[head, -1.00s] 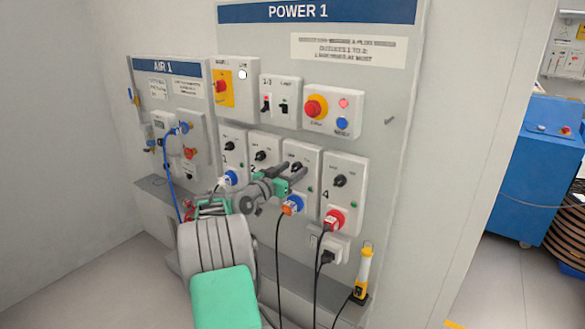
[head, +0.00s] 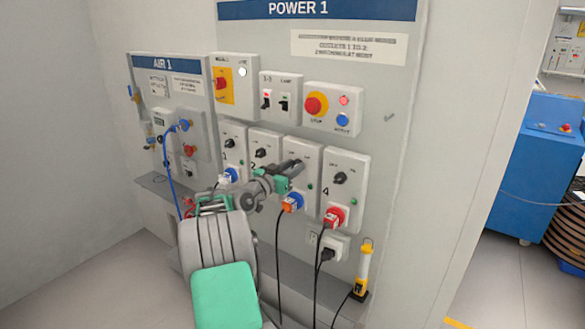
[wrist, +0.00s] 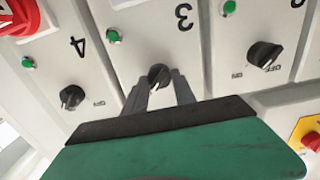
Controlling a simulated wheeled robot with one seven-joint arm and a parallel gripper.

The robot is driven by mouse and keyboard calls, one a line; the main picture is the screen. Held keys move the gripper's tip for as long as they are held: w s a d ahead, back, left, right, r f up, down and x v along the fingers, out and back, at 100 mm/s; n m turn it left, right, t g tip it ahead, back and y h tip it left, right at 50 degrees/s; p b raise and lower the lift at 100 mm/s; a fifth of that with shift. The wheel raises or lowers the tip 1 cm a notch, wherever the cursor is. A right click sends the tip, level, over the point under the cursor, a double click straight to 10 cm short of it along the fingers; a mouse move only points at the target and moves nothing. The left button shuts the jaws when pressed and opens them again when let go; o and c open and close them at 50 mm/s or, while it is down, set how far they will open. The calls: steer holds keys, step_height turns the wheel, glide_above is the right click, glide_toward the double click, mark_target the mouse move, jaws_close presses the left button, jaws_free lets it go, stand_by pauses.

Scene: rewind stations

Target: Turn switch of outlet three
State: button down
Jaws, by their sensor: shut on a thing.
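The outlet three box (head: 303,198) is on the POWER 1 wall panel, between outlets two and four. In the wrist view its black rotary switch (wrist: 158,75) sits between the two fingertips, below the printed 3 and a green lamp. My gripper (wrist: 160,82) is shut on this switch, a finger on each side. In the head view my gripper (head: 294,166) reaches the upper part of outlet three and hides its switch.
The outlet four switch (wrist: 71,97) and the outlet two switch (wrist: 264,55) flank the held one. A red plug (head: 334,216) is in outlet four. A red stop button (head: 316,105) is above. Black cables (head: 279,260) hang below. Free floor lies at the right.

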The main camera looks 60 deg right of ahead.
steer(key=shift+n, duration=0.4)
steer(key=n+b, duration=0.1)
steer(key=n, duration=0.2)
steer(key=shift+w+n, duration=0.1)
steer(key=shift+n, duration=0.2)
steer(key=n, duration=0.4)
steer(key=shift+n, duration=0.3)
steer(key=n+p, duration=0.2)
steer(key=n, duration=0.3)
steer(key=shift+w+p, duration=0.1)
steer(key=shift+p, duration=0.2)
steer(key=shift+f+n+p, duration=0.1)
steer(key=shift+n+p, duration=0.65)
steer(key=shift+n, duration=1.15)
steer(key=c, duration=1)
jaws_free()
